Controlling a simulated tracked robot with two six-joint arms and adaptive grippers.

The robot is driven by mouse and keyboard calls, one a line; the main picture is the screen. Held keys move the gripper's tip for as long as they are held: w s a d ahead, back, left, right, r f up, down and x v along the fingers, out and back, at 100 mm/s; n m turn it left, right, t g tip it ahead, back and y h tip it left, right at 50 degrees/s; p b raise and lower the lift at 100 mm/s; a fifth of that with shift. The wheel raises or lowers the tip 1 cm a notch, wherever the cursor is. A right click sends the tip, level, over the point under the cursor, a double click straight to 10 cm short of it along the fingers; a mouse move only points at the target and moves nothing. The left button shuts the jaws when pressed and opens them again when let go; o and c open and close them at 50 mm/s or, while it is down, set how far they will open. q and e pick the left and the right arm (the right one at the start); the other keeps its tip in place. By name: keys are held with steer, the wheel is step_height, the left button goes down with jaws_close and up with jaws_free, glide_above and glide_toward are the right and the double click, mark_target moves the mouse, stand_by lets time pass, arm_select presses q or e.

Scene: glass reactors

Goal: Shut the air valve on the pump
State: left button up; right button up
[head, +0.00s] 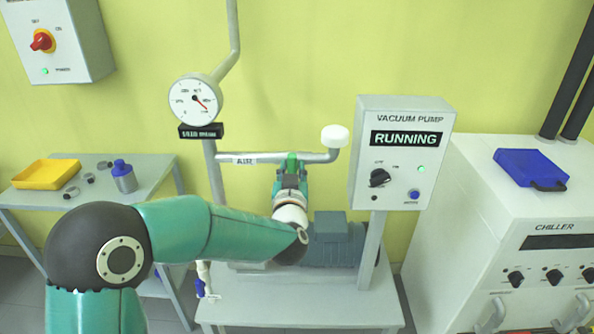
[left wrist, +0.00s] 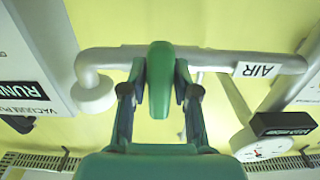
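The air valve's green handle (head: 292,160) is on the grey horizontal pipe (head: 245,159) labelled AIR, left of the vacuum pump's control box. In the left wrist view the handle (left wrist: 160,82) stands crosswise to the pipe, between the two fingers. My left gripper (head: 290,180) is at the handle, with its fingertips close against both sides, and appears shut on it. The fingers also show in the left wrist view (left wrist: 160,92). The gripper hides part of the valve in the head view. My right gripper is not in view.
The control box (head: 403,178) reads RUNNING. A pressure gauge (head: 195,101) is left of the valve. The blue-grey pump (head: 335,245) is on a grey table (head: 300,311) below. A chiller (head: 520,219) stands right, and a side table with a yellow tray (head: 46,174) stands left.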

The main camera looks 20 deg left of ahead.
arm_select(q)
steer(key=o, duration=0.3)
steer(key=shift+r, duration=0.3)
steer(key=shift+f, duration=0.1)
steer(key=shift+s+d+f, duration=0.1)
steer(key=shift+s, duration=0.05)
steer(key=v, duration=1.1)
steer(key=shift+s, duration=0.3)
